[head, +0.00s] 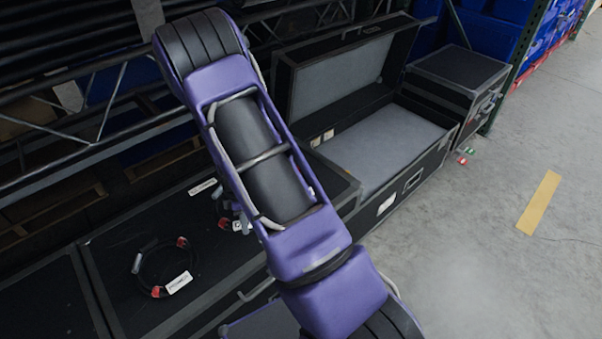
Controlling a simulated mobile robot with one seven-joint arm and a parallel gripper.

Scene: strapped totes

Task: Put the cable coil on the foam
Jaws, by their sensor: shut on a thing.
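A black cable coil (163,267) with red and grey ends and a white tag lies on a closed black case lid at the lower left. More red and white pieces (238,224), perhaps of another cable, show beside my arm, which hides part of them. The grey foam (390,150) fills the open black case right of centre. The visible part of the foam is bare. My purple arm crosses the middle of the head view and covers the case's left end. My gripper is not in view, so what it holds cannot be seen.
The open case's raised lid (345,68) stands behind the foam. A closed black case (460,72) stands to its right, by a green rack post (508,68). Small red and green pieces (466,153) show by the case's right side. The grey floor at right is clear.

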